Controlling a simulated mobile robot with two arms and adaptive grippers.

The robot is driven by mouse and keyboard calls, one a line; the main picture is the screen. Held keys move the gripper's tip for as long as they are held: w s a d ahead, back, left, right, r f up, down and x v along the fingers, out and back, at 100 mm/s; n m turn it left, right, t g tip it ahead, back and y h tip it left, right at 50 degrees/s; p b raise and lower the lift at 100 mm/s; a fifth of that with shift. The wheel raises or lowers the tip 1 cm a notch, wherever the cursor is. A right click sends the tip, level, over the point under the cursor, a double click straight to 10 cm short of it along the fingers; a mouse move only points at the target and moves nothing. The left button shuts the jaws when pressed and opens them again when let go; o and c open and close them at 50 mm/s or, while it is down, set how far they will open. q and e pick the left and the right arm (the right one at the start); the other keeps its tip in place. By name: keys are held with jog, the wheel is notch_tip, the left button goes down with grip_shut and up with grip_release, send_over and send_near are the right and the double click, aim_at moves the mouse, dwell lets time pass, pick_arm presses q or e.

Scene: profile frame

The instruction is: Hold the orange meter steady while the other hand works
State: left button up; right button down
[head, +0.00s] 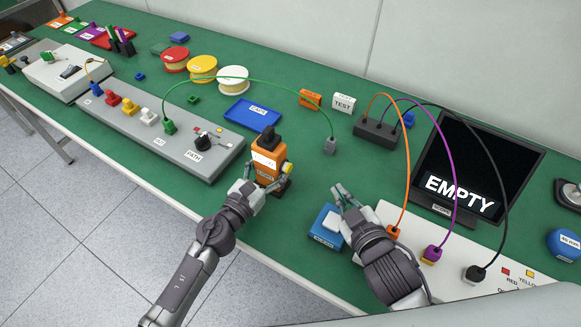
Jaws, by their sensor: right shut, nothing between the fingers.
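The orange meter (267,160) stands upright on the green bench near the middle, with a black top and a white label on its face. My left gripper (268,180) comes in from the front with its fingers at the two sides of the meter, shut on its lower part. The fingers hide some of the meter's lower front. My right gripper (343,196) is shut and empty, to the right of the meter and apart from it. It is just above and beside a blue box with a white top (327,222).
A grey panel (215,150) with coloured plugs and a black knob lies left of the meter. A blue tray (253,114) lies behind it. A white panel with orange, purple and black cables (455,262) and a black screen reading EMPTY (480,160) stand at the right.

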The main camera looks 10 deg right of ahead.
aim_at(289, 168)
jog(key=w+a, duration=0.5)
jog(key=a, duration=0.2)
dwell(0.6)
jog(key=shift+w+a, duration=0.2)
jog(key=shift+a, duration=0.05)
dwell(1.1)
jog(key=shift+w+a, duration=0.15)
jog(key=shift+a, duration=0.05)
jog(key=shift+w+a, duration=0.35)
jog(key=shift+a, duration=0.15)
dwell(0.9)
jog(key=shift+s+d, duration=0.1)
jog(key=shift+d, duration=0.05)
jog(key=shift+s+d+r, duration=0.1)
jog(key=shift+s+d, duration=0.4)
jog(key=shift+d, duration=0.2)
